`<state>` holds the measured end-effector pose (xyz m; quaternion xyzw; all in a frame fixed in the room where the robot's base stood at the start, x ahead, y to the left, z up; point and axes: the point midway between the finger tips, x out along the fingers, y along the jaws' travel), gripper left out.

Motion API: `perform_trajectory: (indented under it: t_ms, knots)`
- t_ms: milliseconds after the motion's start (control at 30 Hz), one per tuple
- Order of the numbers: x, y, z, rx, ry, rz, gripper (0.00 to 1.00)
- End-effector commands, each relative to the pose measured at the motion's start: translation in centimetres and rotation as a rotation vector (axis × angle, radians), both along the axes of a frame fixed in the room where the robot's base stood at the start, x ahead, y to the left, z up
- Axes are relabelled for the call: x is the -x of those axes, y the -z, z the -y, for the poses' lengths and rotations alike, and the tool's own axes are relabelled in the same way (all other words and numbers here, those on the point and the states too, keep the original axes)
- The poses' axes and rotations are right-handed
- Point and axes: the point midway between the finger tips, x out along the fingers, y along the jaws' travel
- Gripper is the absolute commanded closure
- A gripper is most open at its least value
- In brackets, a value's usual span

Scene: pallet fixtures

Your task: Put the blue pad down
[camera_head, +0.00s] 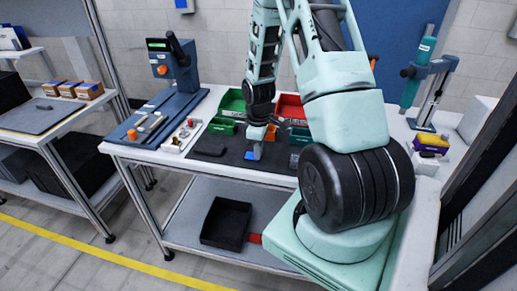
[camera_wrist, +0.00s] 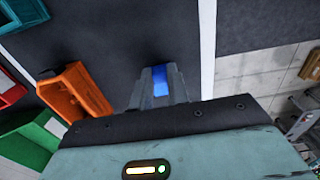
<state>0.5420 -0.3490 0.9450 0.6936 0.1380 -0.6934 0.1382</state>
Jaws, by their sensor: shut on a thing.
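My gripper (camera_head: 254,150) is near the front edge of the workbench, low over a dark mat (camera_head: 222,158). It is shut on the blue pad (camera_head: 249,155), which shows as a small blue patch at the fingertips. In the wrist view, the blue pad (camera_wrist: 160,80) sits between the two grey fingers, with dark surface around it. Whether the pad touches the mat cannot be told. The fingers hide part of the pad.
Green (camera_head: 233,101) and red (camera_head: 290,107) bins stand behind my gripper. A small orange bin (camera_wrist: 75,95) lies close by in the wrist view. A blue press-like fixture (camera_head: 172,70) stands at the left. A black bin (camera_head: 226,223) is on the lower shelf.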

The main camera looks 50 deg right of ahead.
Motion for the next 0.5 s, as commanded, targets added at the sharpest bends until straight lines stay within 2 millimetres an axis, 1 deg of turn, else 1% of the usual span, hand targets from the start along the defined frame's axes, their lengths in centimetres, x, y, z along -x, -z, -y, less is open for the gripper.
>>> perform_trajectory:
  t_ms: [133, 167, 200, 233, 500]
  knots:
    - [0.00, 0.43, -0.01, 0.000, 0.000, 0.000, 1.00]
    - [-0.01, 0.31, 0.00, 0.000, 0.000, 0.000, 0.75]
    - [-0.01, 0.28, 0.00, 0.000, 0.000, 0.000, 0.64]
    - [0.00, 0.28, 0.00, 0.000, 0.000, 0.000, 0.62]
    - [0.00, 0.16, 0.00, 0.000, 0.000, 0.000, 0.62]
